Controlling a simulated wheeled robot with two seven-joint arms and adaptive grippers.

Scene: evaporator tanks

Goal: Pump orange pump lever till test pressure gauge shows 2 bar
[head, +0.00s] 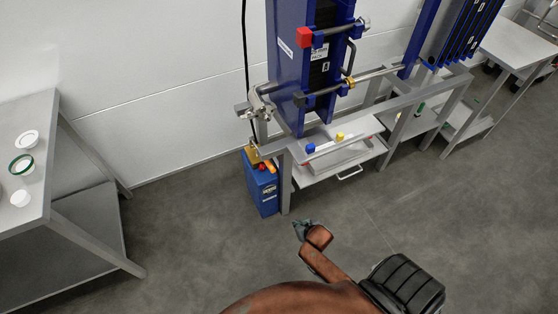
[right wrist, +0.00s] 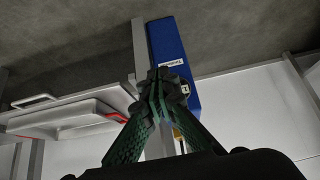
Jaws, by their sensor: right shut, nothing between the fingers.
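The blue pump box (head: 263,190) stands on the floor by the left leg of the metal frame. A thin orange lever (head: 267,160) shows at its top, with a small red part beside it. I cannot make out a test pressure gauge or its reading. My right gripper (head: 303,229) is in front of the pump, to its lower right in the head view, apart from it. In the right wrist view my right gripper (right wrist: 161,82) is shut and empty, its fingers covering part of the blue pump box (right wrist: 173,45). My left gripper is not in view.
The metal frame (head: 375,115) carries a tall blue plate unit (head: 290,70) and a tray (head: 345,158) with a handle. A grey table (head: 50,120) with small white lids stands at the left. The floor (head: 190,230) between table and pump is clear.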

